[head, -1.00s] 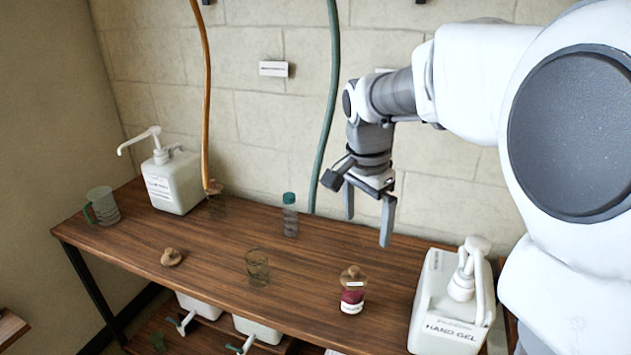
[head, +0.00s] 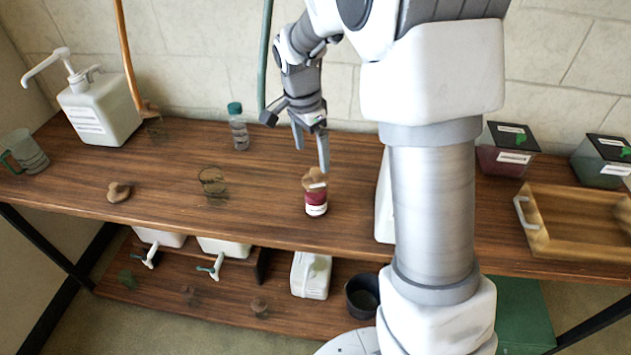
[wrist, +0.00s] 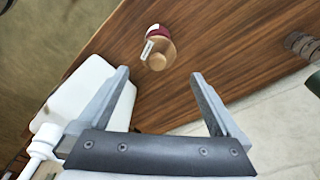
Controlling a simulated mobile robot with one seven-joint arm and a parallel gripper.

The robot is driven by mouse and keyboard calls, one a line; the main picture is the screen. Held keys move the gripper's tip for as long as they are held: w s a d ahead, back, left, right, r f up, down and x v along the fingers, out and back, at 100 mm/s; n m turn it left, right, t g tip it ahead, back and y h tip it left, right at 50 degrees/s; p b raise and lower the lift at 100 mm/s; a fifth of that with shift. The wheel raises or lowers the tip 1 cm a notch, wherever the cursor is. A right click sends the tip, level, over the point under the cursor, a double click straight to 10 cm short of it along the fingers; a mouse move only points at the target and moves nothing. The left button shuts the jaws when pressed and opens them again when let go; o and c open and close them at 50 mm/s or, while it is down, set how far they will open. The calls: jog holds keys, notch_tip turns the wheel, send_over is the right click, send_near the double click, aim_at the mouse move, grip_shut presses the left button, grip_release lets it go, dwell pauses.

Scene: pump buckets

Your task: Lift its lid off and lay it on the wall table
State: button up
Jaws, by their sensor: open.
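A small glass jar with dark red content and a white label (head: 316,201) stands on the wooden wall table (head: 265,215). A round cork lid (head: 313,179) sits on it. My gripper (head: 311,152) is open and empty, pointing down just above and behind the jar. In the wrist view the cork lid (wrist: 157,60) and the red jar (wrist: 156,31) lie ahead, beyond the gap between my open fingers (wrist: 160,76). The fingers appear apart from the lid. A second cork lid (head: 118,191) lies on the table at left, near an open, empty-looking glass jar (head: 213,184).
A teal-capped bottle (head: 238,128), a white pump bucket (head: 98,108) and a measuring jug (head: 22,152) stand at left. A wooden tray (head: 575,248) and two dark-lidded boxes (head: 506,148) are at right. A white dispenser (wrist: 75,92) is close beside my gripper.

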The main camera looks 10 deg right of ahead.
aim_at(315, 170)
jog(key=shift+d+f+b, duration=0.2)
jog(key=shift+d+f, duration=0.05)
jog(key=shift+f, duration=1.5)
jog(key=shift+d+f+b, duration=0.15)
jog(key=shift+d+f, duration=0.05)
jog(key=shift+f, duration=1.55)
jog(key=c, duration=1.2)
